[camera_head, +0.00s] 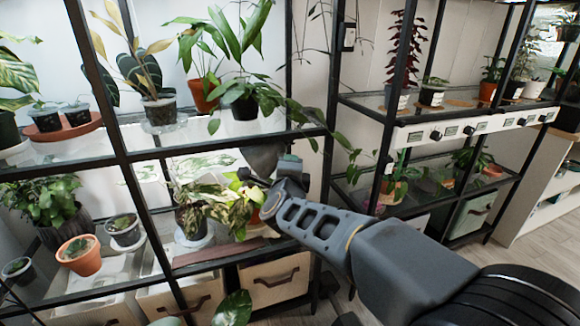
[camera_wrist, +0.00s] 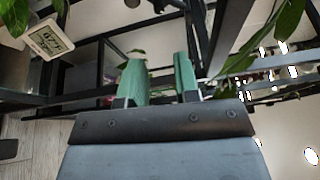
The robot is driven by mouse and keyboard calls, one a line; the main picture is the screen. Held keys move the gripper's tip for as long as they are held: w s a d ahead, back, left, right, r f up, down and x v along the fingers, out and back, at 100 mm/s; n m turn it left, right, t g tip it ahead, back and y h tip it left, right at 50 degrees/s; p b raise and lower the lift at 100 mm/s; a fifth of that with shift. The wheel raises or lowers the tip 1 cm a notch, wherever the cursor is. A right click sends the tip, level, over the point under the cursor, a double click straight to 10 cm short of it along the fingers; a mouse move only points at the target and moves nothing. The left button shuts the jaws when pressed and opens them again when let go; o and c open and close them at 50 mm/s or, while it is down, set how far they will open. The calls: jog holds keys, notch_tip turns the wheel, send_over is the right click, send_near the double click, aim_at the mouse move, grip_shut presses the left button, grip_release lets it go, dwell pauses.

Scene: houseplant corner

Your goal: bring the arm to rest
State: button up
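My gripper (camera_wrist: 160,62) shows in the wrist view as two green fingers standing apart, with nothing held between them. In the head view my arm reaches from the lower right toward the left plant shelf (camera_head: 150,151). My gripper's end (camera_head: 258,177) is near the right end of that shelf, close to a variegated plant (camera_head: 232,206) and a grey tapered object (camera_head: 264,158). The fingers are small there, and I cannot tell whether they touch anything.
Black shelf posts (camera_head: 333,130) stand close to my arm. Potted plants fill the glass shelves, including a terracotta pot (camera_head: 80,256). Wooden drawers (camera_head: 274,281) are below. A small digital meter (camera_wrist: 48,38) shows in the wrist view. Wooden floor (camera_head: 505,262) is clear at the right.

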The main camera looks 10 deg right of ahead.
jog(key=shift+r, duration=0.1)
jog(key=r+n+y+p, duration=0.1)
jog(key=r+n+p, duration=0.1)
jog(key=p, duration=0.1)
jog(key=s+a+r+n+y+p, duration=0.1)
jog(key=r+n+p, duration=0.1)
jog(key=p, duration=0.1)
jog(key=r+n+g+y+p, duration=0.1)
jog(key=r+n+y+p, duration=0.1)
jog(key=r+p, duration=0.1)
jog(key=shift+s+a, duration=0.35)
jog(key=shift+a, duration=0.05)
jog(key=s+d+r+n+g+p, duration=0.1)
jog(key=s+r+n+g+p, duration=0.3)
jog(key=s+p, duration=0.3)
jog(key=s+d+r+n+g+p, duration=0.2)
jog(key=s+r+n+g+p, duration=0.2)
jog(key=s+n+p, duration=0.3)
jog(key=s+d+r+n+g+y+p, duration=0.1)
jog(key=s+r+n+g+p, duration=0.3)
jog(key=p, duration=0.9)
jog(key=s+n, duration=0.1)
jog(key=s, duration=0.2)
jog(key=shift+d+r+g, duration=0.15)
jog(key=shift+d+g, duration=0.25)
